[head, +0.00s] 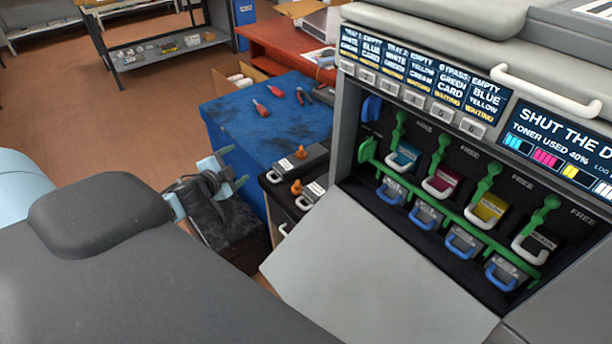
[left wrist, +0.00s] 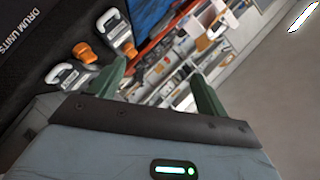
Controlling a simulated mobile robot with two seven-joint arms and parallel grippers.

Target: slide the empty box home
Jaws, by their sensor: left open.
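The open printer bay (head: 345,190) is at right in the head view. Its upper row holds cyan (head: 404,157), magenta (head: 442,180), yellow (head: 489,208) and black (head: 541,243) cartridges. Below are several grey boxes with blue handles (head: 428,214). Two dark units with orange knobs (head: 298,161) lie on a black stand left of the bay; their handles show in the left wrist view (left wrist: 66,76). I cannot tell which is the empty box. My left gripper (head: 226,170) is open and empty, left of the stand; its fingers show in the wrist view (left wrist: 160,78). My right gripper is out of view.
A blue-topped bench (head: 255,120) with red-handled tools stands behind the stand. The grey open door (head: 345,262) of the printer slopes out below the bay. Green levers (head: 480,185) stand among the cartridges. Brown floor (head: 130,125) is clear at the left.

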